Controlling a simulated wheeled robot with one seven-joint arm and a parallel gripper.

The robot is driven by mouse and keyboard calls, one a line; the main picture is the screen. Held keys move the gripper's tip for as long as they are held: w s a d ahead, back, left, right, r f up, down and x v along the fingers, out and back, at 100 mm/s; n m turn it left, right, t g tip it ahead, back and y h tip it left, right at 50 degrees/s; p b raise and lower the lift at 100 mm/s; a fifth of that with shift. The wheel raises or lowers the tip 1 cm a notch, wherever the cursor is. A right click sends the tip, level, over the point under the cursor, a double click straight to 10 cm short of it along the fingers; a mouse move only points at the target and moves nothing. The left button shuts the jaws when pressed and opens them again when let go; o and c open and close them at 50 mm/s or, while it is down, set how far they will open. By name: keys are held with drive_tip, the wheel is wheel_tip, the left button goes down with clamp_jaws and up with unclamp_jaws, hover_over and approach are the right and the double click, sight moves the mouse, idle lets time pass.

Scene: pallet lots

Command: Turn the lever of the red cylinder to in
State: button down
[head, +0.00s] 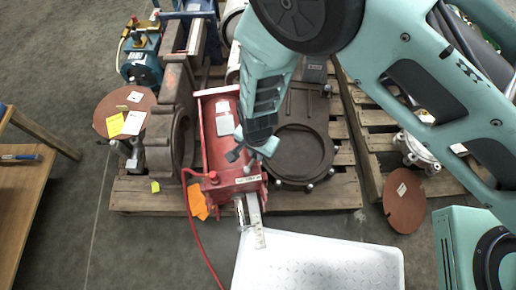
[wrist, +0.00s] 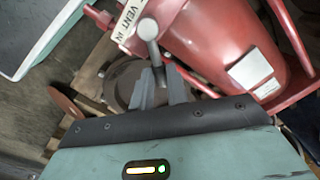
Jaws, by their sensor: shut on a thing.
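The red cylinder (head: 217,135) lies on a wooden pallet in the middle of the head view; its red body (wrist: 220,45) fills the upper right of the wrist view. Its grey lever with a rounded end (wrist: 148,28) stands out in the wrist view, beside a white label (wrist: 130,22) that reads "VENT" and "IN". My gripper (head: 250,157) is over the cylinder's near end. In the wrist view my gripper (wrist: 158,78) is shut on the lever's shaft, with the rounded end beyond the fingertips. The fingers hide part of the shaft.
A red hose (head: 190,225) runs from the cylinder to the floor. A white tread-patterned platform (head: 320,262) stands in front of the pallet. A brown ring-shaped casting (head: 300,153) lies right of the cylinder, and a brown housing (head: 160,140) stands left. Bare floor shows at left.

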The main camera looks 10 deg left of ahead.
idle(0.3)
drive_tip(key=c, duration=1.4)
unclamp_jaws()
drive_tip(key=shift+o, duration=0.2)
wheel_tip(320, 180, up, 17)
drive_tip(key=p, duration=0.4)
drive_tip(key=shift+d+r, duration=0.2)
drive_tip(key=shift+d, duration=0.05)
